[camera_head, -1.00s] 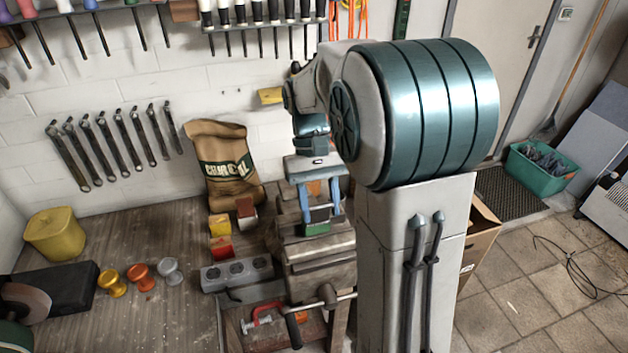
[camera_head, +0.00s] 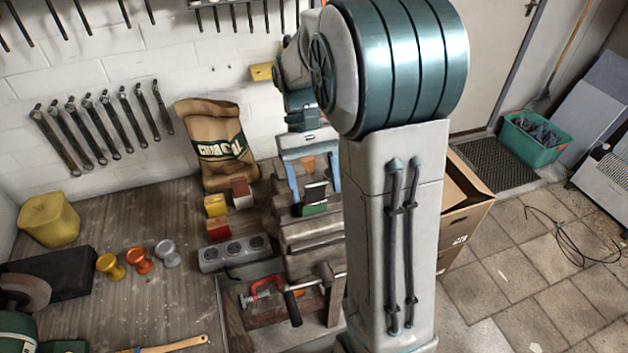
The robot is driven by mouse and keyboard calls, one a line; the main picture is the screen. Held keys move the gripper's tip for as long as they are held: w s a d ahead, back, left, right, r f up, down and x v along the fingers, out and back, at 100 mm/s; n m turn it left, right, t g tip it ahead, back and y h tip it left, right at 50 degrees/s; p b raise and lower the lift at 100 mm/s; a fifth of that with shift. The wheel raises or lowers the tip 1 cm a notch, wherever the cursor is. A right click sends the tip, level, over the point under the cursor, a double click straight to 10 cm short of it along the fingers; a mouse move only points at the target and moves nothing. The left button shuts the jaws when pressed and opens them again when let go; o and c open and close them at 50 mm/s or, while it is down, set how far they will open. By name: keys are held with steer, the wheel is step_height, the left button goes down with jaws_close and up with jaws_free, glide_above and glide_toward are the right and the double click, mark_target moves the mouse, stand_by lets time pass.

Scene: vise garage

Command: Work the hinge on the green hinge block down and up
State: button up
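The green hinge block (camera_head: 314,210) sits on top of the vise (camera_head: 312,243) in the middle of the view. A dark hinge leaf (camera_head: 316,193) with a pale edge stands up from it; its exact angle is hard to tell. My gripper (camera_head: 315,196) points down over the block. Its two blue fingers are spread apart, one left and one right of the leaf, with visible gaps. Nothing appears gripped. Whether a fingertip touches the block is too small to tell.
A red clamp (camera_head: 262,287) lies below the vise, near its handle (camera_head: 292,308). A grey socket block (camera_head: 236,251), a red block (camera_head: 218,229) and a yellow block (camera_head: 215,205) stand to the left. A charcoal sack (camera_head: 215,145) leans on the wall behind.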

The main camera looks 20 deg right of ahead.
steer(key=shift+r, duration=0.1)
steer(key=b+v, duration=0.1)
steer(key=v, duration=1.2)
steer(key=shift+w+r, duration=0.25)
steer(key=shift+d, duration=0.1)
steer(key=shift+s, duration=0.1)
steer(key=t+b, duration=0.2)
steer(key=t, duration=0.3)
glide_above(311, 184)
step_height(311, 184, down, 4)
steer(key=shift+r, duration=0.15)
steer(key=s+a+f+t+b, duration=0.1)
steer(key=s+f+t, duration=0.4)
steer(key=s+f, duration=0.3)
steer(key=shift+s+a+f, duration=0.25)
steer(key=shift+s+f, duration=0.1)
steer(key=shift+s, duration=0.05)
stand_by(0.6)
